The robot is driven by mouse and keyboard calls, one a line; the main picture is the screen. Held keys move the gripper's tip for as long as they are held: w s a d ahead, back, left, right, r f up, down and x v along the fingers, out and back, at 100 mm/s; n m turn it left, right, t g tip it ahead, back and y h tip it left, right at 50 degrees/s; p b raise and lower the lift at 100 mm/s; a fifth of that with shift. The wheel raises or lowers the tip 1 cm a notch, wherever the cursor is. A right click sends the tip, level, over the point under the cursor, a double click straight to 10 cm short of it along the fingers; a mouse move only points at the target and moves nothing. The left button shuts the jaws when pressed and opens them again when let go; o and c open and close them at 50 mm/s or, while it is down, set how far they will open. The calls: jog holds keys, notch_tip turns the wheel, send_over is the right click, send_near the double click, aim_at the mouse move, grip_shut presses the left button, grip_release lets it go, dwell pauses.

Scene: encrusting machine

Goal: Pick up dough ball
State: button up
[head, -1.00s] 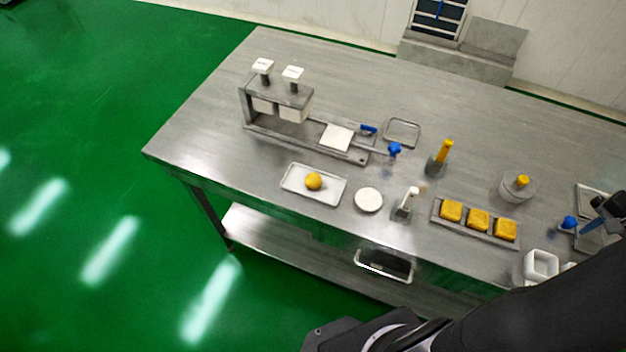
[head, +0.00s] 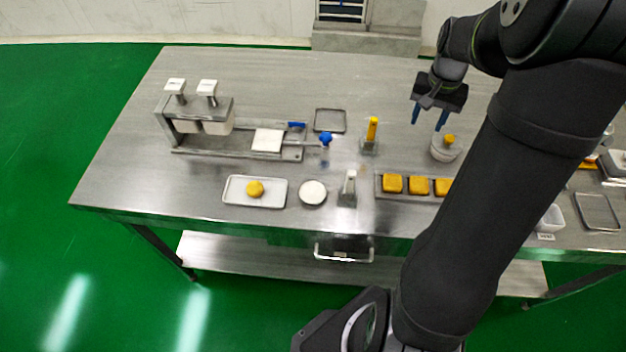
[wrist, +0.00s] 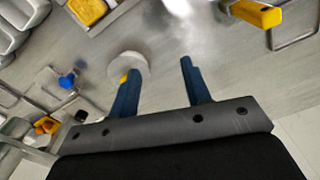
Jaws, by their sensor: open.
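The dough ball is a small yellow-orange ball (head: 255,188) on a white rectangular tray (head: 233,192) at the table's front left in the head view. My gripper (head: 429,122) is open and empty above the back right part of the table, well to the right of the ball. In the wrist view its two blue fingers (wrist: 157,80) stand apart with nothing between them. The ball is not visible in the wrist view.
A metal press machine (head: 200,115) stands behind the tray. A white disc (head: 313,192), a white-handled tool (head: 348,188) and a rack of yellow blocks (head: 405,198) stand to the tray's right. A round pot (head: 445,150) with a yellow knob is below my gripper.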

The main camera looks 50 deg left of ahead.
jog(key=s+a, duration=0.3)
jog(key=s+a+r+n, duration=0.1)
jog(key=s+a, duration=0.1)
jog(key=s+a+n, duration=0.1)
jog(key=s+a, duration=0.2)
jog(key=shift+s+a+r, duration=0.3)
jog(key=shift+a+r, duration=0.05)
jog(key=s+a+r+n, duration=0.2)
jog(key=s+a, duration=0.4)
jog(key=s, duration=0.4)
jog(key=n, duration=0.3)
send_over(256, 193)
jog(key=shift+t, duration=0.4)
jog(key=f, duration=0.9)
jog(key=shift+s+a+f, duration=0.15)
jog(key=shift+s+f, duration=0.05)
jog(key=shift+f, duration=0.1)
jog(key=shift+w+f, duration=0.1)
jog(key=shift+f, duration=2.6)
jog(key=c, duration=0.6)
jog(key=shift+r, duration=0.1)
